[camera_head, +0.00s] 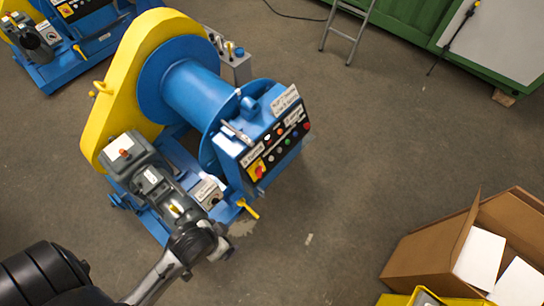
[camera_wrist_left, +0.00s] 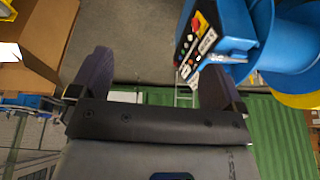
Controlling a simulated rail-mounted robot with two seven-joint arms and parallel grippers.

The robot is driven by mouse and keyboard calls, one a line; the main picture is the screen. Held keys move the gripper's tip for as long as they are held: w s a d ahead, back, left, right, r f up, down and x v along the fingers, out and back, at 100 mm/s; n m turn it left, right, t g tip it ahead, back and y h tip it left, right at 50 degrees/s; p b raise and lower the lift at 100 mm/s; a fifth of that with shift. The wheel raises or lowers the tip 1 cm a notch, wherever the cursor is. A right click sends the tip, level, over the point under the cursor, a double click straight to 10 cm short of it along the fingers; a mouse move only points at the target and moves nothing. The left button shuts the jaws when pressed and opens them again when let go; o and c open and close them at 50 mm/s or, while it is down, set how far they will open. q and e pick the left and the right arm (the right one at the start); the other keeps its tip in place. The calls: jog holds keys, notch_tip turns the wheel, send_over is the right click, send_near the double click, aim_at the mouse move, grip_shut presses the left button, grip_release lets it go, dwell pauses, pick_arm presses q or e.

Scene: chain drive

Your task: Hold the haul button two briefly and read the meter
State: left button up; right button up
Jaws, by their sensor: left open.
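The blue winch (camera_head: 195,90) has a yellow chain guard (camera_head: 110,115) and a black control panel (camera_head: 277,143). The panel carries several coloured buttons, a yellow-and-red switch (camera_head: 257,170) and white labels. My left gripper (camera_wrist_left: 157,68) is open and empty in the left wrist view. The panel shows there (camera_wrist_left: 188,45), inverted, near the right finger and apparently beyond it. My right gripper is not in view.
A grey motor (camera_head: 128,155) and a yellow handle (camera_head: 248,208) sit low on the winch's near side. An open cardboard box (camera_head: 430,255) stands at lower right. A second winch (camera_head: 75,45) is at upper left. The floor right of the panel is clear.

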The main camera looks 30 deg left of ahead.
pick_arm(q)
jog(key=shift+c, duration=0.2)
grip_shut()
dwell(0.9)
dwell(0.8)
